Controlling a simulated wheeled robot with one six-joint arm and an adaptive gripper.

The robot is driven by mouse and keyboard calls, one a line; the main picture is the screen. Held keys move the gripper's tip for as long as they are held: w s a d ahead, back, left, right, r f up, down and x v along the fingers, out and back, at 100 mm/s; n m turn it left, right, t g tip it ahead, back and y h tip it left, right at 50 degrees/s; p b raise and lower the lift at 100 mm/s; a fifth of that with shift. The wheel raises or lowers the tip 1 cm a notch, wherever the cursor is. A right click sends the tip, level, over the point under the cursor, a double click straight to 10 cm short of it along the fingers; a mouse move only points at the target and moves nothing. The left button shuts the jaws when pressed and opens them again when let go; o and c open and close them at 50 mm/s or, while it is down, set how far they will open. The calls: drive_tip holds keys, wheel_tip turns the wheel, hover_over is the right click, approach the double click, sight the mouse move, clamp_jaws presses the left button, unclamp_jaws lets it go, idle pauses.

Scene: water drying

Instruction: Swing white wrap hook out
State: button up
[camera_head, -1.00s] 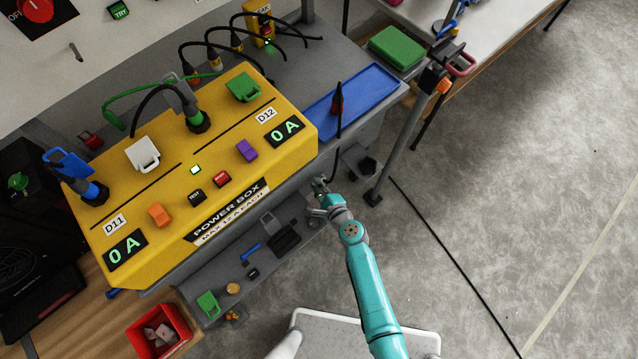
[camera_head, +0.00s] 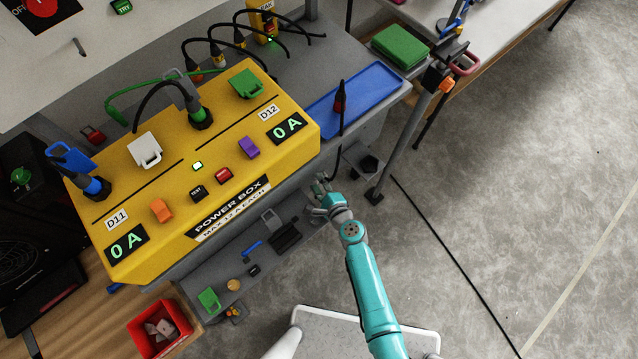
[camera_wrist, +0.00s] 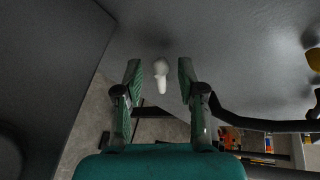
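The white wrap hook (camera_wrist: 161,77) is a small, pale, rounded peg on a dark grey face in the wrist view. It shows between my two fingertips, with a gap on each side. I cannot tell how far ahead of the tips it is. My gripper (camera_wrist: 160,82) is open with nothing held. In the head view my gripper (camera_head: 320,184) is beside the front edge of the grey bench, right of the yellow power box (camera_head: 235,195). The hook cannot be made out in the head view.
A black cable (camera_wrist: 260,122) runs across the right of the wrist view, close to the right finger. A blue tray (camera_head: 355,100) with a dark red-and-black object lies on the bench above my gripper. A grey post (camera_head: 400,150) stands to the right. Open floor lies beyond it.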

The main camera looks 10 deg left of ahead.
drive_tip(key=v, duration=1.2)
